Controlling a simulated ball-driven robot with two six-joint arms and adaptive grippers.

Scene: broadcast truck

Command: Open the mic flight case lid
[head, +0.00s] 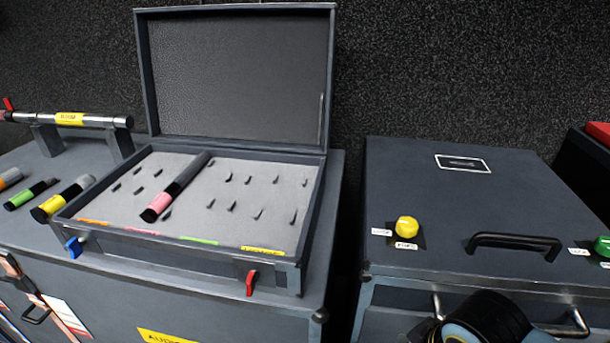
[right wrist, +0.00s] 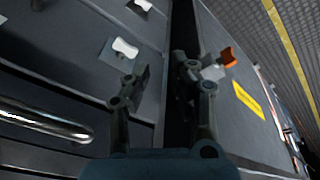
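The mic flight case (head: 190,254) sits on a larger dark case at left in the head view. Its lid (head: 235,75) stands open, upright at the back, with the grey foam lining showing. A blue latch (head: 74,246) and a red latch (head: 251,282) hang at its front. A microphone with a pink band (head: 160,202) lies diagonally on the foam insert. My right gripper (right wrist: 162,82) shows in the right wrist view with its fingers apart and nothing between them. An orange-red tab (right wrist: 228,57) is just beyond its right finger. My left gripper is not in view.
Several loose microphones (head: 62,199) lie left of the case, in front of a silver tube on stands (head: 85,121). At right, across a narrow gap, a dark case (head: 450,205) carries a yellow knob (head: 407,227) and a black handle (head: 514,241). A dark wall is behind.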

